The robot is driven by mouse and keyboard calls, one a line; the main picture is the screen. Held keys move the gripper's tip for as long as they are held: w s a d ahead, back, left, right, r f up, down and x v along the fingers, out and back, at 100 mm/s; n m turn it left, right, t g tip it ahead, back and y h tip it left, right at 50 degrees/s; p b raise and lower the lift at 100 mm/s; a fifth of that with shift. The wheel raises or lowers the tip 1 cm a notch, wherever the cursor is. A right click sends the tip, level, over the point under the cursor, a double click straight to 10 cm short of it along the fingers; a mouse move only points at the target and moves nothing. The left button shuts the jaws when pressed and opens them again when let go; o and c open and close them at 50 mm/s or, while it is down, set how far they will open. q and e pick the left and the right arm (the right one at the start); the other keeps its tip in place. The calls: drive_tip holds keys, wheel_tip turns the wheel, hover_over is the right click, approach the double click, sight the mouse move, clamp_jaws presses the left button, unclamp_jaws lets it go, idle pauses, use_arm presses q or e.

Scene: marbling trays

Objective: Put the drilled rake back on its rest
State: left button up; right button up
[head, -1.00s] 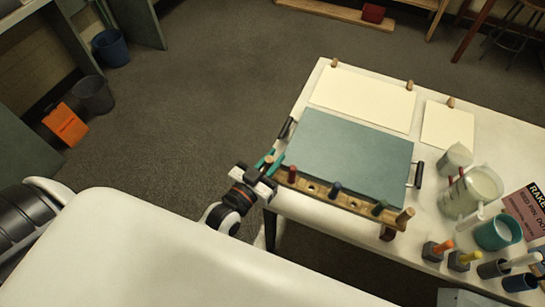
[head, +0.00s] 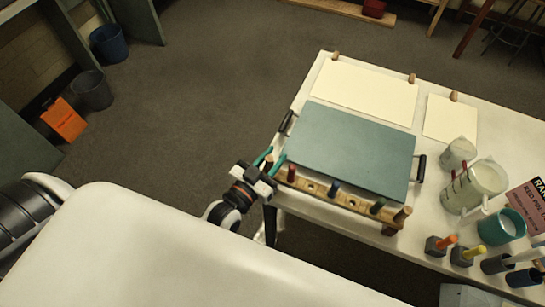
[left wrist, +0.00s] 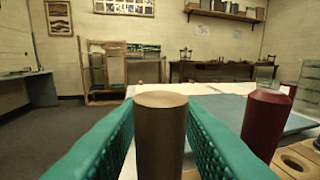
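The drilled rake is a wooden bar (head: 315,187) with holes, lying lengthwise along the near edge of the teal tray. Red (head: 292,172), blue (head: 334,187) and green (head: 377,207) pegs stand in it, with an upright wooden handle (head: 402,215) at its right end. My left gripper (head: 270,162) is at its left end. In the left wrist view its teal fingers close on both sides of the brown end handle (left wrist: 160,135); the red peg (left wrist: 266,122) stands to the right. I cannot pick out the rest for certain. My right gripper is not in view.
The blue-grey tray (head: 350,150) has dark side handles. White sheets (head: 365,92) and short wooden pegs (head: 412,78) lie behind it. A jug (head: 475,188), a teal cup (head: 502,226) and several brush pots crowd the table's right side. Floor is open to the left.

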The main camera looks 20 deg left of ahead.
use_arm(q)
drive_tip(key=shift+o, duration=1.3)
drive_tip(key=b+v, duration=0.1)
drive_tip(key=v, duration=1.1)
